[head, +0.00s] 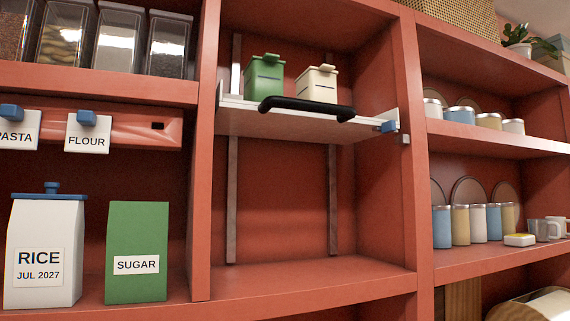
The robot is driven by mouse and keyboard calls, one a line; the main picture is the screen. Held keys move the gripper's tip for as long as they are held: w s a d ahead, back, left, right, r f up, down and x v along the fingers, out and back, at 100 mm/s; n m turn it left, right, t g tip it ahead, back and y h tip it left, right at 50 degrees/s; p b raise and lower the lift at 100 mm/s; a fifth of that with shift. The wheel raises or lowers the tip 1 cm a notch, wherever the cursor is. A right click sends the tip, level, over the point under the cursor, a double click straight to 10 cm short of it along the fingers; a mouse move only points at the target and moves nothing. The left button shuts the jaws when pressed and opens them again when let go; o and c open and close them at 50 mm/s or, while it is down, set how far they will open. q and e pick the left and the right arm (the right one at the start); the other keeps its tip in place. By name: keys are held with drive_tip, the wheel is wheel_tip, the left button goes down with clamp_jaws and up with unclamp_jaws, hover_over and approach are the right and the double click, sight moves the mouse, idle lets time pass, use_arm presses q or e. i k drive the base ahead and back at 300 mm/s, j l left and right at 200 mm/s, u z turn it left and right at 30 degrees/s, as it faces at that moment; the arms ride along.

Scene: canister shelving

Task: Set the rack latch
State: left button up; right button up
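The rack (240,122) is a white shelf in the middle bay, raised high between two grey vertical rails (232,200). A black bar handle (305,107) runs along its front. A blue latch piece (387,126) sits at the rack's right end, close to the right wall of the bay. A small grey block (405,139) is on the upright just below and right of it. I cannot tell whether the latch is engaged. A green canister (264,77) and a cream canister (317,84) stand on the rack. Neither of my grippers is in view.
The space under the rack is empty down to the red board (300,278). On the left stand a white RICE container (42,230) and a green SUGAR bag (137,225), below hanging PASTA (18,132) and FLOUR (87,140) tags. Jars and mugs fill the right shelves.

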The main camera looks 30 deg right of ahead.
sight(390, 126)
drive_tip(key=z, duration=1.1)
